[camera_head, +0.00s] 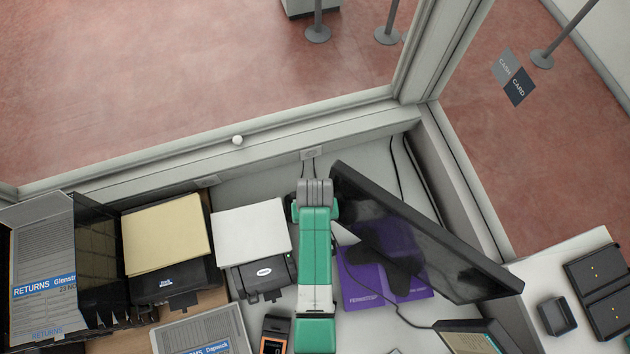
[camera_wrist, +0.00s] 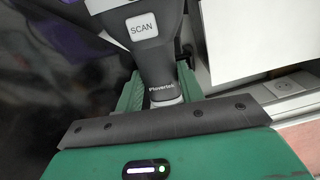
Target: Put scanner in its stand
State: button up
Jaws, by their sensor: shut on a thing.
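In the wrist view my gripper (camera_wrist: 160,88) has its green fingers shut on the dark grey handle of the scanner (camera_wrist: 157,60). The scanner has a white SCAN label and a maker's name in white letters. Its upper part runs out of the top of that view. In the head view my green arm stretches up over the counter and hides the gripper's fingers and most or all of the scanner. I cannot pick out the stand with certainty. A small dark hollow holder (camera_head: 556,315) stands on the counter at the right.
A large black monitor (camera_head: 430,235) stands close right of my arm, with a purple mat (camera_head: 360,285) below it. Two printers (camera_head: 172,280) (camera_head: 262,275) stand left of my arm. A dark two-bay tray (camera_head: 603,290) lies far right. The window ledge (camera_head: 240,155) bounds the back.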

notch_tip(320, 180, down, 4)
jog(key=b, duration=0.3)
jog(key=shift+f+b, duration=0.25)
jog(key=shift+b, duration=0.15)
jog(key=shift+r+p, duration=0.15)
jog(key=shift+p, duration=0.35)
dwell(0.3)
jog(key=shift+w+f+b, duration=0.1)
jog(key=shift+f+b, duration=0.85)
jog(key=shift+f, duration=0.5)
jog(key=o, duration=1)
jog(key=shift+f, duration=0.15)
jog(key=shift+o, duration=0.8)
jog(key=r, duration=0.9)
jog(key=shift+w+p, duration=0.3)
jog(key=shift+p, duration=0.1)
